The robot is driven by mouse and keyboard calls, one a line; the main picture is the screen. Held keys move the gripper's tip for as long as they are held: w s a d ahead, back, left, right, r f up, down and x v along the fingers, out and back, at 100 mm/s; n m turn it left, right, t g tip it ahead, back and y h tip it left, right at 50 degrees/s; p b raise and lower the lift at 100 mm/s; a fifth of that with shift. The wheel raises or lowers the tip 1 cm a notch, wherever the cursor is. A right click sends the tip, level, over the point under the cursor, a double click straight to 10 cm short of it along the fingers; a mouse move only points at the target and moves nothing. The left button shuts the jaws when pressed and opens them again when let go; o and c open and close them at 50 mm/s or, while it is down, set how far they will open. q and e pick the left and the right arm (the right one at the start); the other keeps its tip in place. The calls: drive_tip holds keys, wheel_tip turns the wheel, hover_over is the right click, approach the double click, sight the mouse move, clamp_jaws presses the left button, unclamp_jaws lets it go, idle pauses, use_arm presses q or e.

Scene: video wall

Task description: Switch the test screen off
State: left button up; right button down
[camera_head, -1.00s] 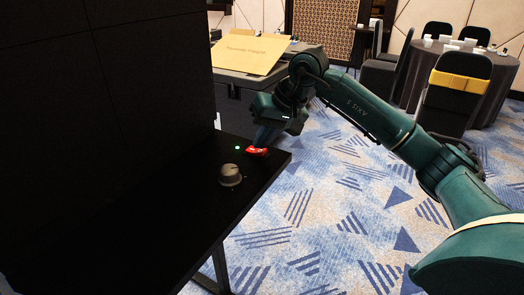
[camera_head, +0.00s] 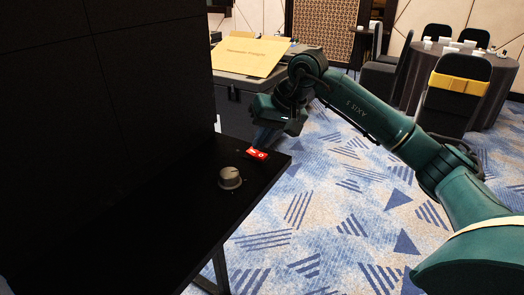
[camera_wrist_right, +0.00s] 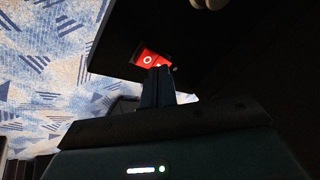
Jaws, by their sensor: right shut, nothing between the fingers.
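The red rocker switch (camera_head: 257,153) with white marks sits on the black shelf (camera_head: 130,225) near its far right corner. In the right wrist view the switch (camera_wrist_right: 150,59) shows a white circle mark just beyond my fingertips. My right gripper (camera_head: 264,137) is shut and empty, close behind the switch; its fingers (camera_wrist_right: 158,80) partly cover the switch's near edge in the wrist view. I cannot tell whether they touch. The tall black screen panel (camera_head: 140,90) at the left is dark. No green light shows beside the switch. My left gripper is not in view.
A grey round knob (camera_head: 230,178) stands on the shelf near the switch. A dark case with a yellow sign (camera_head: 250,54) stands behind my right gripper. Chairs and a round table (camera_head: 490,85) are at the back right.

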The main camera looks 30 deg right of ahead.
sight(256, 153)
drive_tip(key=shift+w+r, duration=0.1)
drive_tip(key=shift+r, duration=0.2)
drive_tip(key=r+p, duration=0.1)
drive_tip(key=w+r+p, duration=0.1)
drive_tip(key=r, duration=0.1)
drive_tip(key=a+r+p, duration=0.1)
drive_tip(key=p, duration=0.1)
drive_tip(key=shift+w+r, duration=0.15)
drive_tip(key=shift+r, duration=0.25)
drive_tip(key=shift+d, duration=0.1)
